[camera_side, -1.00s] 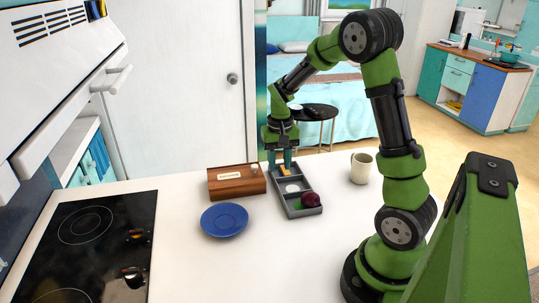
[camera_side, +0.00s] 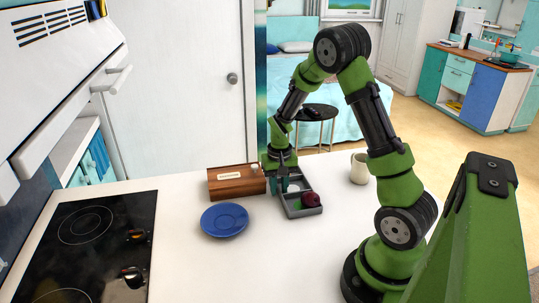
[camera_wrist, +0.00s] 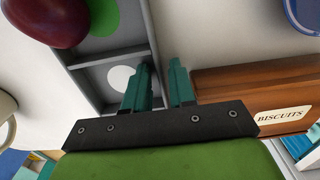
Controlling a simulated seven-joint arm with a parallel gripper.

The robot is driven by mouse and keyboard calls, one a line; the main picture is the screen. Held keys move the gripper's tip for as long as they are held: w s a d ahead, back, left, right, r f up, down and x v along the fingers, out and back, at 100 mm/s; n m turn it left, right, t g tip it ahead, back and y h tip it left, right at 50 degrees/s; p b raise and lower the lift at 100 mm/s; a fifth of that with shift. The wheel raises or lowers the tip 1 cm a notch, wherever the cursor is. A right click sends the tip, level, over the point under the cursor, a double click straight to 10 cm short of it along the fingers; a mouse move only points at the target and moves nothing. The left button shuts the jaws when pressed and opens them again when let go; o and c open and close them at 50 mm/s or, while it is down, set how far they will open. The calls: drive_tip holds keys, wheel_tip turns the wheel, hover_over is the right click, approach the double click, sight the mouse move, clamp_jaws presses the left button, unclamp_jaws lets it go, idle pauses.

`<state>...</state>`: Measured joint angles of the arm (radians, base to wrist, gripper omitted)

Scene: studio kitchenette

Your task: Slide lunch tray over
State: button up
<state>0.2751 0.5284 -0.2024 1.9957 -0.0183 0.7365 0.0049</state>
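The lunch tray (camera_side: 290,210) is grey with several compartments and lies flat on the white counter. A dark red round fruit (camera_side: 311,200) sits at its near end over a green disc, also in the wrist view (camera_wrist: 52,18). A white disc (camera_wrist: 121,79) shows in the middle compartment. My gripper (camera_side: 283,189) is low at the tray's left long side, covering its far part. In the wrist view my gripper's fingers (camera_wrist: 161,62) stand a small gap apart, one on each side of the tray's wall. I cannot tell whether they press on it.
A wooden biscuits box (camera_side: 236,182) stands close on the left of the tray, right beside my gripper. A blue plate (camera_side: 224,220) lies in front of the box. A cream mug (camera_side: 359,169) stands on the right. Counter in front of the tray is clear; a black hob (camera_side: 88,240) is further left.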

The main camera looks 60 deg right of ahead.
sight(316, 188)
clamp_jaws()
drive_tip(key=shift+s+d, duration=4.25)
drive_tip(key=shift+d, duration=0.05)
drive_tip(key=shift+o, duration=1.3)
unclamp_jaws()
drive_tip(key=shift+r, duration=0.1)
wheel_tip(316, 188, up, 17)
